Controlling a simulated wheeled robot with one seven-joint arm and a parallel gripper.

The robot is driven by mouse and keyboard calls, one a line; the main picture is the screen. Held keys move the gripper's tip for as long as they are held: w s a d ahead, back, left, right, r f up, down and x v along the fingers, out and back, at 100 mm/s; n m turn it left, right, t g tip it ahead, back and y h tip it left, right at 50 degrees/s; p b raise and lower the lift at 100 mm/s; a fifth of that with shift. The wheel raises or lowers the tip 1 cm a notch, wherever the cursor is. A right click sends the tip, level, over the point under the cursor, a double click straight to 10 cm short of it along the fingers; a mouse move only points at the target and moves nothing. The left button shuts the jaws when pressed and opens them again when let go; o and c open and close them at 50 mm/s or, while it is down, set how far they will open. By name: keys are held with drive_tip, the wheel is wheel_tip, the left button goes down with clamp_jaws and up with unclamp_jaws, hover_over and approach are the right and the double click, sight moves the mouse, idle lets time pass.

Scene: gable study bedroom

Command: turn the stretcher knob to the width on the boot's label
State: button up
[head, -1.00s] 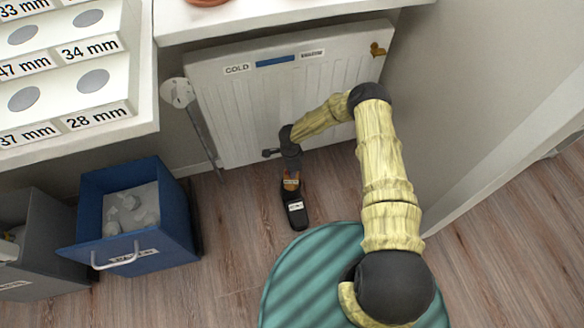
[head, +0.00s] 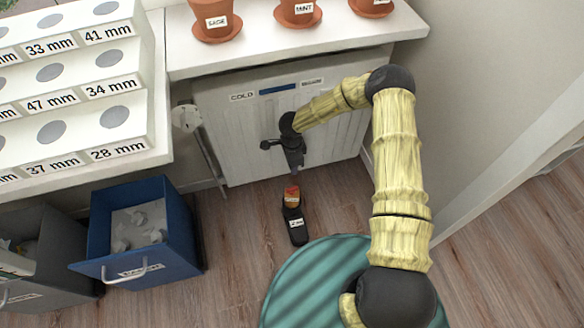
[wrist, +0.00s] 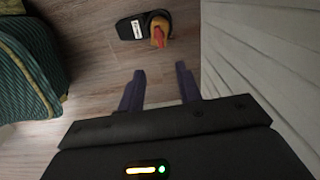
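The black boot (head: 296,232) lies on the wood floor in front of the radiator, with a white label (head: 297,223) too small to read. The stretcher knob (head: 292,193), red and yellow-orange, is at the boot's end nearer the radiator. In the wrist view the boot (wrist: 131,29) and knob (wrist: 159,32) show at the top, ahead of the fingertips. My gripper (wrist: 160,71) is open, with two dark purple fingers apart and nothing between them. In the head view my gripper (head: 296,166) hangs above the knob, apart from it.
A white radiator (head: 240,130) stands close behind my gripper. A blue bin (head: 180,235) and a grey bin (head: 60,270) are at left. A round teal striped piece (head: 300,290) is in front. Potted plants stand on the shelf (head: 350,50) above.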

drive_tip(key=shift+r, duration=0.2)
drive_tip(key=w+d+r+n+t, duration=0.1)
drive_tip(key=r+n+t, duration=0.1)
drive_tip(key=r, duration=0.4)
drive_tip(key=w+d+r+n+t+y, duration=0.1)
drive_tip(key=w+d+r+n+t, duration=0.15)
drive_tip(key=r, duration=0.35)
drive_tip(key=w+r+n+t, duration=0.1)
drive_tip(key=r+n, duration=0.2)
drive_tip(key=r, duration=0.3)
drive_tip(key=s+d+r+n+g+p, duration=0.1)
drive_tip(key=s+d+r+n+p, duration=0.4)
drive_tip(key=s+r, duration=0.6)
drive_tip(key=s+d+r+n+g+p, duration=0.2)
drive_tip(key=s+d+r+p, duration=0.3)
drive_tip(key=s+r, duration=0.6)
wheel_tip(320, 180, up, 41)
drive_tip(key=s+d+h+p, duration=0.1)
drive_tip(key=d+p, duration=0.1)
drive_tip(key=p, duration=3.6)
drive_tip(key=shift+s+d+p, duration=0.15)
drive_tip(key=shift+d+p, duration=0.05)
drive_tip(key=shift+p, duration=0.15)
